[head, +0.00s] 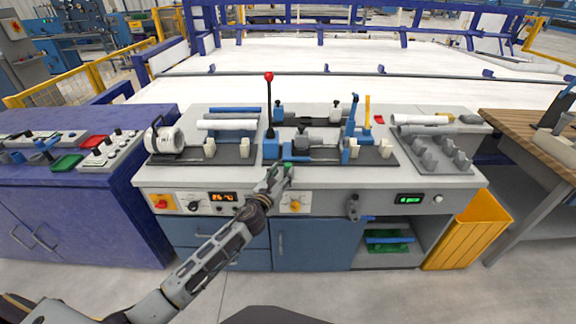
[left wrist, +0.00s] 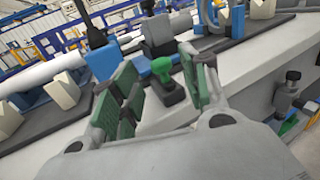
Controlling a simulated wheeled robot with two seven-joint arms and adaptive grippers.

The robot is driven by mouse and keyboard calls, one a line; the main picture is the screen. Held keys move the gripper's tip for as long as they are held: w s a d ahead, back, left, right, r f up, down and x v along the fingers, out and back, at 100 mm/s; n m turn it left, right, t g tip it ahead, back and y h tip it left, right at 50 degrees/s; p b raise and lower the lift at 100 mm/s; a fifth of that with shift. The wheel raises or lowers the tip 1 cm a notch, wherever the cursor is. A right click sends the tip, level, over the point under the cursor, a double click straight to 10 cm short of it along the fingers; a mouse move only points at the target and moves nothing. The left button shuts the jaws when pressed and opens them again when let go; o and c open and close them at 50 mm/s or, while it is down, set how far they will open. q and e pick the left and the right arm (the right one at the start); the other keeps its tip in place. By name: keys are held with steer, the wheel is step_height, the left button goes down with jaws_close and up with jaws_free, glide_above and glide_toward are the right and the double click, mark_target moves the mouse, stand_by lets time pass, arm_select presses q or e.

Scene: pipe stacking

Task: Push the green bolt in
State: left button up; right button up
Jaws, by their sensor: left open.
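The green bolt (left wrist: 161,67) shows in the left wrist view as a small round green knob on a dark base, near the bench's front edge. My left gripper (left wrist: 160,85) is open, with green-padded fingers on either side of the knob in that picture. I cannot tell whether either finger touches it. In the head view my left gripper (head: 279,176) is at the bench front, below the blue clamp fixture. The bolt cannot be told apart from the green finger pads there. My right gripper is not in view.
The bench (head: 240,185) carries a red-knobbed lever (head: 269,100), a blue upright clamp (head: 350,130), white pipes (head: 228,124) and a grey peg tray (head: 436,158). A grey fitting (head: 353,207) sticks out from the bench front. A yellow bin (head: 468,232) stands at the right.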

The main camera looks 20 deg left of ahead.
mark_target(287, 167)
arm_select(q)
steer(key=shift+w+d, duration=0.2)
steer(key=shift+w, duration=1.25)
steer(key=shift+w+d, duration=0.15)
steer(key=shift+w, duration=1.25)
steer(key=shift+c, duration=0.4)
jaws_close()
